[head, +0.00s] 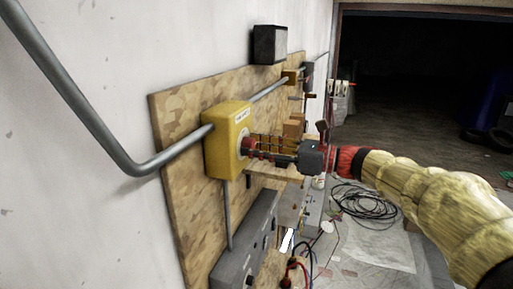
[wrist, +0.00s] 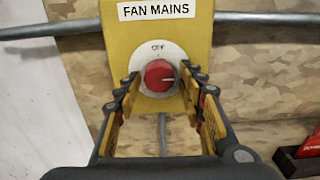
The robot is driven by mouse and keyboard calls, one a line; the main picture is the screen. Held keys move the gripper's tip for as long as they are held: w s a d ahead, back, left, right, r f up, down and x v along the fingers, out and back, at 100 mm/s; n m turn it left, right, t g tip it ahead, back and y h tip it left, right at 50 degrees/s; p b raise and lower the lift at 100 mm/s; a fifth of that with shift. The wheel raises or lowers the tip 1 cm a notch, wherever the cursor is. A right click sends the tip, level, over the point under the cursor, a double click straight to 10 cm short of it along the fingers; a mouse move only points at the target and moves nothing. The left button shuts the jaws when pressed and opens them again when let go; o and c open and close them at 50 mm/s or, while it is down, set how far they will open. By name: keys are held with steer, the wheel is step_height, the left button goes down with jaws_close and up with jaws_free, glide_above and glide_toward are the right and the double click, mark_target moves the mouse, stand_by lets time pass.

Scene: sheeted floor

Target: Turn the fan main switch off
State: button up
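The fan main switch is a yellow box (wrist: 112,50) labelled "FAN MAINS" in the wrist view. A red round knob (wrist: 157,75) sits on its white disc, with "OFF" printed above it. A pale mark on the knob points right, away from the OFF text. In the head view the yellow box (head: 221,150) hangs on the wooden board at left of centre. My gripper (head: 252,146) reaches the front of the box from the right. In the wrist view my gripper (wrist: 159,80) is open, one finger on each side of the knob, with gaps visible. Contact cannot be told.
Grey conduit (head: 75,100) runs along the wall into the box. A wooden board (head: 180,115) backs it. Below are a grey box (head: 243,245) and loose cables; a black box (head: 270,45) hangs above. A red item (wrist: 310,143) lies at right in the wrist view.

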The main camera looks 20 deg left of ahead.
steer(key=c, duration=0.9)
steer(key=shift+b, duration=0.35)
steer(key=n+b, duration=0.6)
steer(key=b, duration=0.1)
steer(key=n+b, duration=0.6)
steer(key=shift+w+f+n+b, duration=0.15)
steer(key=shift+n+b, duration=0.2)
steer(key=shift+n, duration=0.05)
steer(key=shift+r+n+b, duration=0.15)
steer(key=shift+n+b, duration=0.9)
steer(key=shift+n, duration=0.2)
steer(key=shift+r+n+b, duration=0.1)
steer(key=shift+n+b, duration=0.9)
steer(key=shift+n, duration=0.25)
steer(key=o, duration=1.1)
